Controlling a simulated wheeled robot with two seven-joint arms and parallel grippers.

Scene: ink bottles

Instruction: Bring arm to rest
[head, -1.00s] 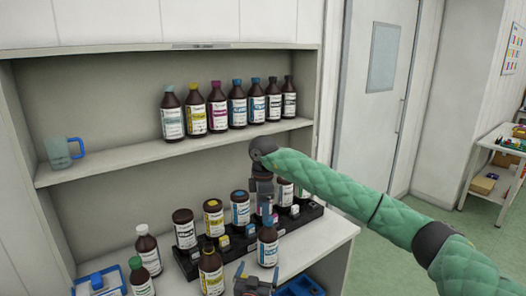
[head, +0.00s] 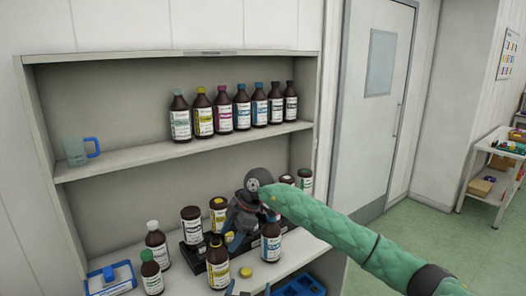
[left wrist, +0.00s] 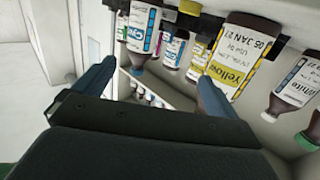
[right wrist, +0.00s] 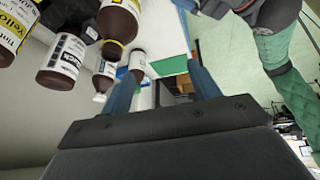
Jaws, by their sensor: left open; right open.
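My right gripper (head: 240,238) is at the end of the green arm, low in front of the dark rack on the lower shelf. It is open, and its jaws look empty in the right wrist view (right wrist: 165,85), with bottles to their left. My left gripper (head: 248,292) barely shows at the bottom edge of the head view. It is open, its fingers apart in the left wrist view (left wrist: 155,85). A yellow-label bottle (head: 218,268) stands just left of it, and a blue-label bottle (head: 271,243) stands to the right. A loose yellow cap (head: 245,272) lies between them.
Several capped bottles (head: 220,112) line the upper shelf, with a mug (head: 80,151) at left. White-capped (head: 156,243) and green-capped (head: 151,275) bottles and a blue-framed tray (head: 110,280) stand at lower left. A blue crate (head: 300,287) is at lower right. Open floor lies right of the shelf.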

